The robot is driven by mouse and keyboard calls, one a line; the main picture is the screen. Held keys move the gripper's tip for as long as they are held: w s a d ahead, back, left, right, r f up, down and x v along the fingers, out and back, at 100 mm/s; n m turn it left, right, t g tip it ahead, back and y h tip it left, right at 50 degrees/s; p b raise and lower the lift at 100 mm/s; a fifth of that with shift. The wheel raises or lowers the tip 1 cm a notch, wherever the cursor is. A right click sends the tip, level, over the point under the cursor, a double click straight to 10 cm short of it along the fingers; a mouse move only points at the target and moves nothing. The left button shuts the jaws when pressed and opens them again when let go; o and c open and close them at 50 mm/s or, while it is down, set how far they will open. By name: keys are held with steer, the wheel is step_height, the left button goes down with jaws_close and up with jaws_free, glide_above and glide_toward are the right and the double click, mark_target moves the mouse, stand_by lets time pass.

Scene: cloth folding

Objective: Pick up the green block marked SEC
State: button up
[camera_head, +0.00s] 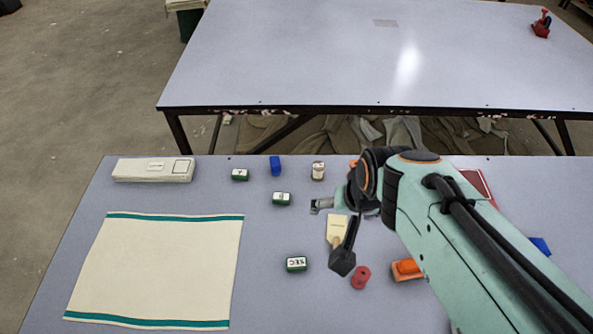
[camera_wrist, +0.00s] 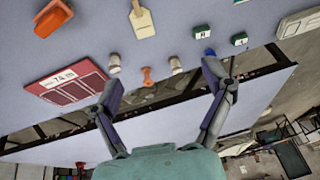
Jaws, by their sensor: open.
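The green block marked SEC (camera_head: 297,264) lies on the near table, right of the cream cloth, with its white label facing up. It does not show in the wrist view. My gripper (camera_head: 331,234) is open and empty above the table, to the upper right of that block and apart from it. Its two spread fingers also show in the wrist view (camera_wrist: 159,82). Two other green blocks with white labels stand farther back, one (camera_head: 240,174) near the far edge and one (camera_head: 282,198) nearer; their markings are too small to read surely.
A cream cloth (camera_head: 155,270) with green bands lies flat at left, a white box (camera_head: 153,170) behind it. A blue block (camera_head: 276,166) and pale cylinder (camera_head: 318,171) stand near the far edge. A cream scraper (camera_head: 337,231), red cylinder (camera_head: 361,277) and orange-handled item (camera_head: 406,269) lie around my gripper.

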steer(key=w+a+f, duration=0.3)
steer(key=w+f, duration=0.2)
steer(key=f, duration=0.1)
steer(key=n+g, duration=0.2)
steer(key=g, duration=0.2)
glide_above(297, 262)
steer(key=shift+h, duration=0.4)
step_height(297, 262, down, 12)
steer(key=shift+f, duration=0.15)
step_height(297, 262, down, 6)
steer(key=shift+f, duration=0.1)
steer(key=c, duration=1)
